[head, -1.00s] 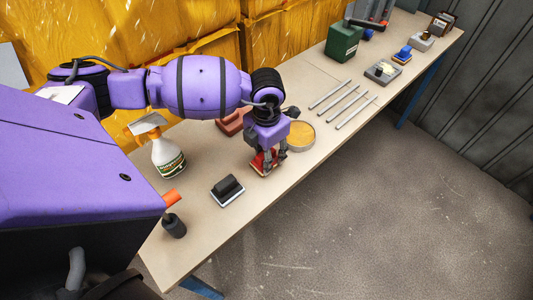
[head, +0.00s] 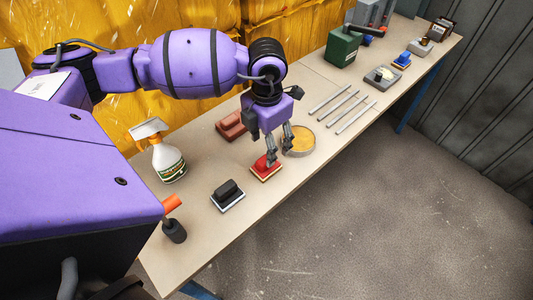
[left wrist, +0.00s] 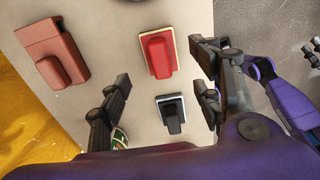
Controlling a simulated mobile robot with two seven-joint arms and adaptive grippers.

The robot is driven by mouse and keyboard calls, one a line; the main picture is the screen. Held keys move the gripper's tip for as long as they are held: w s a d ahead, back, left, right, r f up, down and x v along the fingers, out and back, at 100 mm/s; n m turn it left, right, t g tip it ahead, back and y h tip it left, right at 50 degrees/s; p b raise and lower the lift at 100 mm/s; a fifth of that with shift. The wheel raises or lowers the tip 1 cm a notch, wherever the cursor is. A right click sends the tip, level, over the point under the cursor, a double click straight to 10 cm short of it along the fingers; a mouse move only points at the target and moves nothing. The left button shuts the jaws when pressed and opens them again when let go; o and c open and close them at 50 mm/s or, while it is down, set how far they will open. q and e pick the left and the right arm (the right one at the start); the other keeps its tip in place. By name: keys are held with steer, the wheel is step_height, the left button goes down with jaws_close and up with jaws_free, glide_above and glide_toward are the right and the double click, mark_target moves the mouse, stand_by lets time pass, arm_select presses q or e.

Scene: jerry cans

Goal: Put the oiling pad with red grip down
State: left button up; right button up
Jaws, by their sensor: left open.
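The oiling pad with red grip (head: 264,169) rests flat on the workbench (head: 200,257). It also shows in the left wrist view (left wrist: 157,55), lying clear of the fingers. My left gripper (head: 278,157) is open and empty just above and behind the pad; its fingers (left wrist: 160,100) stand apart in the left wrist view. My right gripper is not in the head view; part of a purple arm shows at the right of the left wrist view, but its gripper's state is unclear.
A black-gripped pad (head: 228,195) lies nearer on the bench, and a reddish-brown block (head: 231,124) lies behind. A round yellow tin (head: 299,141) is close right of the gripper. A spray bottle (head: 167,160), metal rods (head: 340,107) and a green can (head: 342,47) stand around.

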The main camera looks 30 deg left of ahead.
arm_select(q)
step_height(320, 180, up, 3)
steer(key=shift+f, duration=0.1)
steer(key=shift+r, duration=0.65)
